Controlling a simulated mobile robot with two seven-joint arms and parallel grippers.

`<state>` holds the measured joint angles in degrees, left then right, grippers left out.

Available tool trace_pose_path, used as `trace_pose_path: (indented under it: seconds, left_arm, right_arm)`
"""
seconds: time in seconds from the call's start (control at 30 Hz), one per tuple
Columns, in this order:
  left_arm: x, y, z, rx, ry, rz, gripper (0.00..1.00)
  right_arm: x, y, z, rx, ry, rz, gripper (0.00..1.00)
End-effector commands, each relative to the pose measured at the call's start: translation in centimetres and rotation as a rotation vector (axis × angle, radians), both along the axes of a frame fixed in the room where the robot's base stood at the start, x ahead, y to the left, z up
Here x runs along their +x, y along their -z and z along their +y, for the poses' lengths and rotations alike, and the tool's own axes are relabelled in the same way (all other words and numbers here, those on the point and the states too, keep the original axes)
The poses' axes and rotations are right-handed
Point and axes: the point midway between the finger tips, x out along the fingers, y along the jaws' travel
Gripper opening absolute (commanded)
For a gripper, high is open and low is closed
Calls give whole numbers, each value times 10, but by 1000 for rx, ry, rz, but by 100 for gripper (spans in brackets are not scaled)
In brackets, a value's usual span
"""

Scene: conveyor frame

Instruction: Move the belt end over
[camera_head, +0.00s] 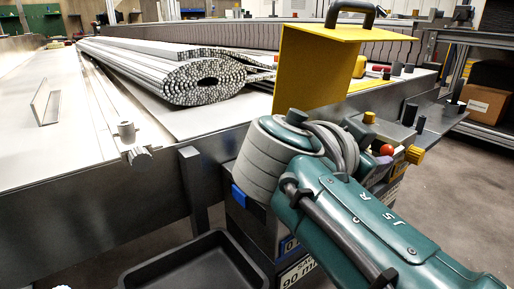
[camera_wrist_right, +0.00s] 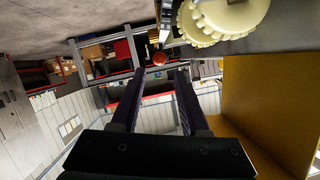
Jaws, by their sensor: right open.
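The slatted grey belt lies on the conveyor bed in the head view, its near end curled into a flattened roll (camera_head: 185,82). A loose flap of slats (camera_head: 255,58) extends to the right of the roll. My right arm comes in from the lower right. My right gripper, seen in its wrist view (camera_wrist_right: 155,75), is open with nothing between its two dark fingers. It is near the control box, apart from the belt. In the head view my arm largely hides it. The belt does not show clearly in the wrist view. My left gripper is out of view.
A yellow angled plate (camera_head: 312,75) with a black handle stands between my right arm and the belt, and also fills the right of the wrist view (camera_wrist_right: 265,110). A red knob (camera_head: 386,150) is near the gripper. A black tray (camera_head: 195,265) is below. A metal angle piece (camera_head: 45,103) lies left.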

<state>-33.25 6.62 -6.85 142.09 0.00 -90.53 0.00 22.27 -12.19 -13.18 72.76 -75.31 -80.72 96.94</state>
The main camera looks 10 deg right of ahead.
Motion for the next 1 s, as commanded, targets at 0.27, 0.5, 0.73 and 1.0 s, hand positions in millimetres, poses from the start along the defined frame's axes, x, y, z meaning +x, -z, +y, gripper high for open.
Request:
trace_pose_path:
  seconds: [0.27, 0.5, 0.73, 1.0]
  left_arm:
    - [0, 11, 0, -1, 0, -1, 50]
    - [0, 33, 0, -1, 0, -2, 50]
    - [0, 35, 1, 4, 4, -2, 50]
    - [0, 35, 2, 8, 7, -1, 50]
  right_arm:
    - [17, 14, -32, -1, 2, 1, 45]
    - [28, 24, -52, 1, 1, 0, 45]
    - [30, 22, -57, 2, 0, 2, 38]
    - [30, 22, -57, 2, -1, 3, 8]
